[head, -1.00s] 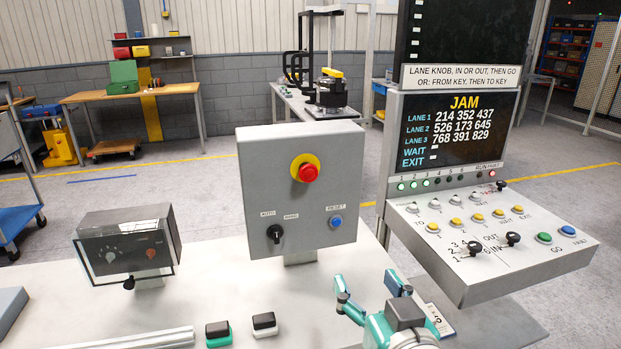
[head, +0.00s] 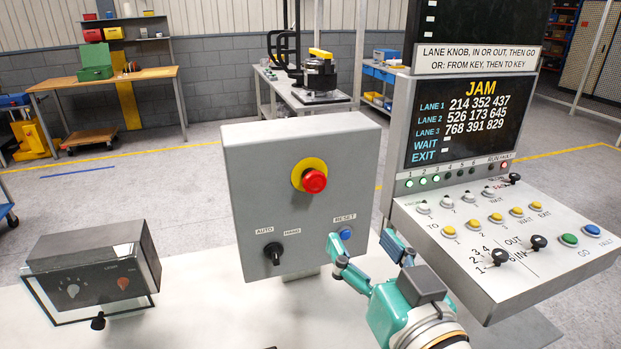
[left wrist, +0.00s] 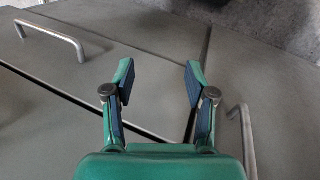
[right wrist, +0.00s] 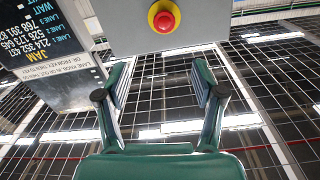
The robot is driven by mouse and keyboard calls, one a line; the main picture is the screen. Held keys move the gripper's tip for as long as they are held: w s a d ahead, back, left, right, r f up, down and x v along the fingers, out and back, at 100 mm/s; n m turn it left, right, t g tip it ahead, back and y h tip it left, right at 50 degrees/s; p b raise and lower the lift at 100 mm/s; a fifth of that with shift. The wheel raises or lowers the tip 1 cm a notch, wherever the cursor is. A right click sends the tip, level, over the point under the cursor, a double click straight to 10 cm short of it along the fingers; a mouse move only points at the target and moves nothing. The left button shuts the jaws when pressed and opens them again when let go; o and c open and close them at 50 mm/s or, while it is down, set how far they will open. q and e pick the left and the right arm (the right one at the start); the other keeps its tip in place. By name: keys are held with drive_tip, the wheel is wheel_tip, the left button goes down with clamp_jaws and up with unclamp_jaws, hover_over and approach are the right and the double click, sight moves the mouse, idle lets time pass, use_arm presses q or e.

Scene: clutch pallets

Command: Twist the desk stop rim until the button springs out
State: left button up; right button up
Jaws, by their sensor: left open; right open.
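The desk stop is a red button (head: 314,181) on a yellow round plate (head: 301,170), on the upper front of a grey box (head: 255,165). It also shows at the top of the right wrist view (right wrist: 164,18). My right gripper (head: 362,247) is open and empty, in front of the box's lower right part, below and to the right of the red button. Its open fingers (right wrist: 160,78) point toward the box in the right wrist view. My left gripper (left wrist: 158,75) is open and empty above grey panels with handles; it is not in the head view.
A sloping control console (head: 470,265) stands at the right under a screen reading JAM. A dark appliance (head: 95,270) stands at the left. The white desk between is clear.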

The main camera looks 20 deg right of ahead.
sight(316, 184)
drive_tip(key=w, duration=1.1)
drive_tip(key=w+a+b, duration=0.1)
drive_tip(key=w, duration=0.4)
drive_tip(key=shift+w, duration=0.3)
